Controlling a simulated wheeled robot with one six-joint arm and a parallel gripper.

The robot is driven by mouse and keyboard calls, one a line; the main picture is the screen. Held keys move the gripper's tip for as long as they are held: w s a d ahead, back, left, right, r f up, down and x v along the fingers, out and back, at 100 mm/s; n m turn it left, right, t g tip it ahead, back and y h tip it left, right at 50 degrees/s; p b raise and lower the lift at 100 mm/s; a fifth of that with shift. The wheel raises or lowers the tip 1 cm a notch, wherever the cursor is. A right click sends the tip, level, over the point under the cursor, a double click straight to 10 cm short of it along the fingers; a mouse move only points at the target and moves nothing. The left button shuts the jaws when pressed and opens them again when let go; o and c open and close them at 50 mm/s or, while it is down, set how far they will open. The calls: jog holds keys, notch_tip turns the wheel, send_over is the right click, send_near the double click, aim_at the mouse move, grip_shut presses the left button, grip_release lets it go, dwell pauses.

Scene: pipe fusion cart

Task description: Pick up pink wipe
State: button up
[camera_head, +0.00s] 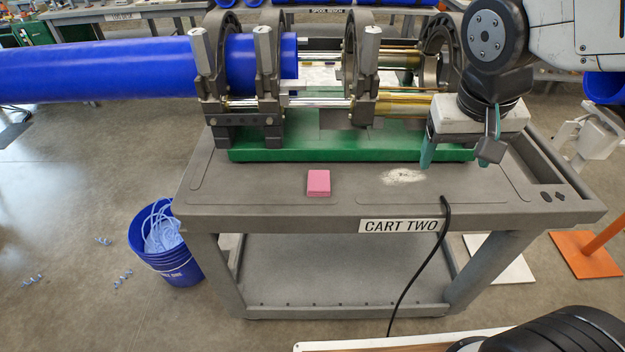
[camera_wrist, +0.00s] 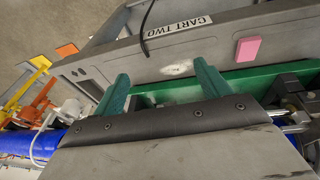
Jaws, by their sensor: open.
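The pink wipe (camera_head: 318,183) is a small folded pink block lying flat on the grey top of the cart (camera_head: 260,205), left of a whitish powdery patch (camera_head: 403,176). It also shows in the wrist view (camera_wrist: 247,48), at the upper right. My gripper (camera_head: 460,155) hangs above the right part of the cart, to the right of the wipe and apart from it. In the wrist view its two green fingers (camera_wrist: 160,88) stand wide apart with nothing between them.
A pipe fusion machine on a green base (camera_head: 340,150) stands along the back of the cart, holding a long blue pipe (camera_head: 110,70). A black cable (camera_head: 410,275) hangs over the front edge beside the CART TWO label. A blue bucket (camera_head: 165,245) stands on the floor at left.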

jog(key=w+a+f+t, duration=0.1)
jog(key=w+a+f, duration=0.6)
jog(key=w+a, duration=0.35)
jog(key=t+y, duration=0.1)
send_near(319, 179)
jog(key=shift+d+f, duration=0.25)
jog(key=shift+d, duration=0.05)
jog(key=x, duration=0.8)
jog(key=shift+a+f, duration=0.1)
jog(key=shift+a, duration=0.2)
jog(key=c, duration=1)
